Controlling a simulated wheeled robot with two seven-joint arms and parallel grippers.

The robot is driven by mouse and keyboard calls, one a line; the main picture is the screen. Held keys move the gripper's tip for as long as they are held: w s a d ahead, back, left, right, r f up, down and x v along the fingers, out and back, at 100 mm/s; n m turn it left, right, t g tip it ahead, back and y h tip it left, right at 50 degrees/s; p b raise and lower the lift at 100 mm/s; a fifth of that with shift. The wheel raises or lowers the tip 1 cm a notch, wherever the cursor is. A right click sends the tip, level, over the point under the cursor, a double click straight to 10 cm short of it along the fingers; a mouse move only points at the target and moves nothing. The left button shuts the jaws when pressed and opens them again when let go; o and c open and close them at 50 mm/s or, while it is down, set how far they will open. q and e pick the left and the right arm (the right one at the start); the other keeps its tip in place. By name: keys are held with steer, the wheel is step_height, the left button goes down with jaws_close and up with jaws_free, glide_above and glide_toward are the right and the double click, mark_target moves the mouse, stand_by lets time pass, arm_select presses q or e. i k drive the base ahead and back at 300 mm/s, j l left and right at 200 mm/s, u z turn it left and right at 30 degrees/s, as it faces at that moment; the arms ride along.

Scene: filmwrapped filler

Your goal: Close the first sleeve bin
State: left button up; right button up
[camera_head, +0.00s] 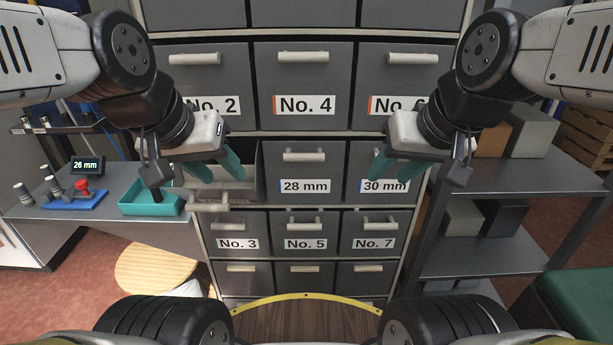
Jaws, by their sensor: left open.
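A grey bin (258,172) at the left of the middle row is pulled out of the cabinet.
Shut drawers No. 4 (330,82) and No. 5 (305,228) are above and below. A left bench (110,212) bears a teal tray (135,208), a 26 mm display (87,166) and a blue rack (75,201). A right shelf (500,176) holds boxes.

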mark_target(220, 183)
steer(key=k+j, duration=0.8)
steer(key=j, duration=0.25)
